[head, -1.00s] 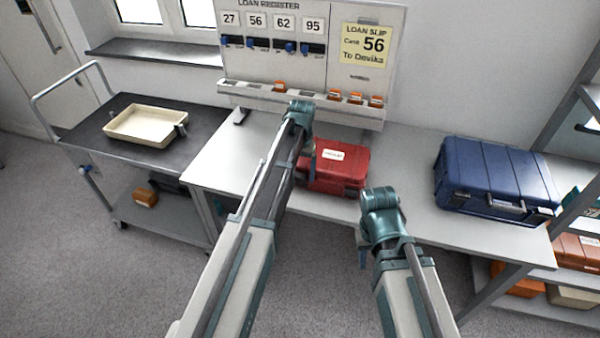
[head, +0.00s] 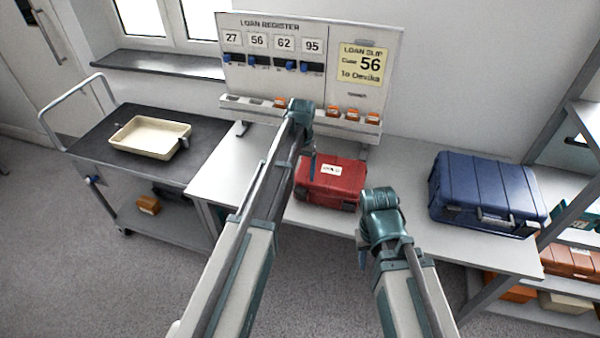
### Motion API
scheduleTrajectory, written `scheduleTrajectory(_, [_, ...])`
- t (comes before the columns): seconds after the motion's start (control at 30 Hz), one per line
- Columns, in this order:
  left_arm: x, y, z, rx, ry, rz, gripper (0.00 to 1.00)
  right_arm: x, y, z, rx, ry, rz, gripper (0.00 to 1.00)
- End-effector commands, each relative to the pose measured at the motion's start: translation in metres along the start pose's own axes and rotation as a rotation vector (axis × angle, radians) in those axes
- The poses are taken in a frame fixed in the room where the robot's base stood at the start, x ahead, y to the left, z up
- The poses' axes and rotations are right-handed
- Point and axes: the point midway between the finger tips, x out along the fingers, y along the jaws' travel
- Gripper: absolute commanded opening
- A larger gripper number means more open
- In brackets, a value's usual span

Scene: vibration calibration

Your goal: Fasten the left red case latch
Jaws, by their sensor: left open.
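The red case (head: 335,181) lies closed on the grey bench, with a white label on its lid. Its left front part is close to my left arm, and the left latch cannot be made out. My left gripper (head: 311,168) points down at the left end of the case, above or just in front of it. Only a little of it shows past my wrist; it is open and no object shows in it. I cannot tell whether it touches the case. My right gripper (head: 362,252) hangs down in front of the bench edge, right of the red case, mostly hidden by its own wrist.
A blue case (head: 487,190) stands on the bench at right. The loan register board (head: 290,85) stands behind, with orange pieces on its ledge. A trolley (head: 85,140) with a cream tray (head: 150,150) is at left. Bench (head: 410,165) is clear between the cases.

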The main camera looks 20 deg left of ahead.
Motion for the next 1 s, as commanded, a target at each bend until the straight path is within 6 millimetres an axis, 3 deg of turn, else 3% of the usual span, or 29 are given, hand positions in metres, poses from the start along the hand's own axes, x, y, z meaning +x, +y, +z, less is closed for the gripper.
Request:
scheduleTrajectory(0.03, [-0.017,0.0,0.0,0.0,0.0,0.0,0.84,-0.017,0.002,0.001,0.0,0.0,0.0,0.36])
scheduleTrajectory(0.4, [-0.066,0.0,0.0,0.0,0.0,0.0,0.84,-0.065,0.006,0.004,-0.002,0.0,0.0,0.36])
scheduleTrajectory(1.0, [-0.068,0.001,0.001,0.001,0.0,0.0,0.84,-0.067,0.006,0.004,-0.002,0.0,0.0,0.36])
